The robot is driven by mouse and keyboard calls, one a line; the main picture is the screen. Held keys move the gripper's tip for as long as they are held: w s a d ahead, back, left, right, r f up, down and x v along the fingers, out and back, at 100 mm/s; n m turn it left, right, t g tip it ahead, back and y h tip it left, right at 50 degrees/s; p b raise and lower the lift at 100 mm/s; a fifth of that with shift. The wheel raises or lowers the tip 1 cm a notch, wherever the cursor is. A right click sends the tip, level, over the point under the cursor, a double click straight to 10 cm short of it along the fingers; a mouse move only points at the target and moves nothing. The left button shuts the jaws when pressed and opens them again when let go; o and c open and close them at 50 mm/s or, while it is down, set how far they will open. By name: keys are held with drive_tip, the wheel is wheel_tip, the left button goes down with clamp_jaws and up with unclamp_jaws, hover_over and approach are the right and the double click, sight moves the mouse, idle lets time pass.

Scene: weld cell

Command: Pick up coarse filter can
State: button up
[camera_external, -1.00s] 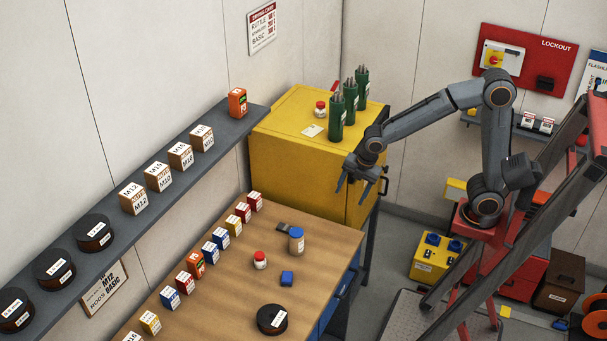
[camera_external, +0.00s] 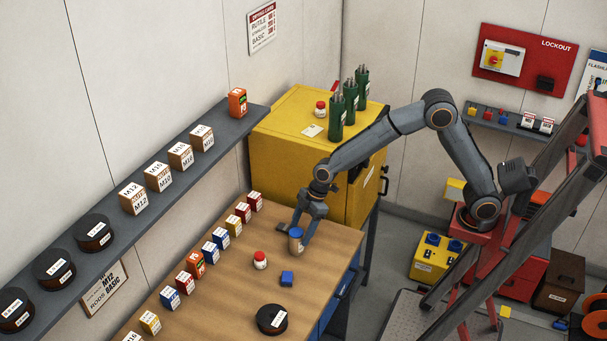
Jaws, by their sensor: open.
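Part of the can is hidden by the fingers. I cannot tell whether the fingers touch it.
A small dark item (camera_external: 282,227) lies just left of the can. A red-capped white jar (camera_external: 260,260), a blue block (camera_external: 287,278) and a black spool (camera_external: 272,319) are nearer. Small boxes (camera_external: 209,250) line the bench's left side. A yellow cabinet (camera_external: 285,150) stands behind.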

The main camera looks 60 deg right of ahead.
sight(296, 240)
drive_tip(key=shift+p+x, duration=0.8)
drive_tip(key=shift+x, duration=1.4)
drive_tip(key=shift+a, duration=0.15)
drive_tip(key=shift+c, duration=0.3)
drive_tip(key=c, duration=1.1)
